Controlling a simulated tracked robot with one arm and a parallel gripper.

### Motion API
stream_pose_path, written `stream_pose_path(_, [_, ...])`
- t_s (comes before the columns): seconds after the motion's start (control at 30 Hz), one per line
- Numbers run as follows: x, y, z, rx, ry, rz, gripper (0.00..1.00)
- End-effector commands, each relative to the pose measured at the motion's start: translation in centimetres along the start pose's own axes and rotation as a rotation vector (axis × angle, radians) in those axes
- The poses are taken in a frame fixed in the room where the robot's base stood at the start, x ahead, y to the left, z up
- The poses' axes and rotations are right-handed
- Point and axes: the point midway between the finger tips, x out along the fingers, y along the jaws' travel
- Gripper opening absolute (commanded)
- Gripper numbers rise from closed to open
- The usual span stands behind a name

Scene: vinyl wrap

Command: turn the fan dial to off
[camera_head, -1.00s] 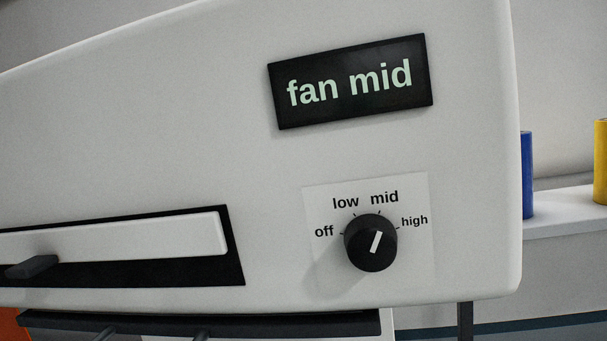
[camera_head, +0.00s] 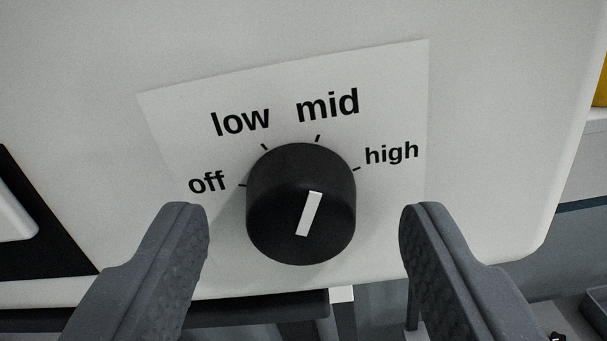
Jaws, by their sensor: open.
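The fan dial (camera_head: 275,215) is a round black knob with a white pointer line (camera_head: 309,214). The line tilts up and to the right, toward the mid mark. The dial sits on a pale label plate (camera_head: 180,115) printed off, low, mid and high from left to right. My gripper (camera_head: 305,222) is open, with one grey finger to the left of the dial and one to the right. Gaps show between both fingers and the dial in the picture. Whether the fingertips reach as deep as the knob, I cannot tell.
The label is on a white housing (camera_head: 500,110). A black slot with a white slider part (camera_head: 15,220) is at the left edge. A dark bar (camera_head: 250,308) runs below the housing. A yellow object (camera_head: 601,85) shows at the right edge.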

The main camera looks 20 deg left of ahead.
Motion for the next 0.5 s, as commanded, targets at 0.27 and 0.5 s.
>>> stream_pose_path(0.27, [1.31,0.08,-0.07,-0.001,0.001,0.001,0.55])
stream_pose_path(0.5, [1.36,0.11,-0.04,0.0,0.001,0.001,0.55])
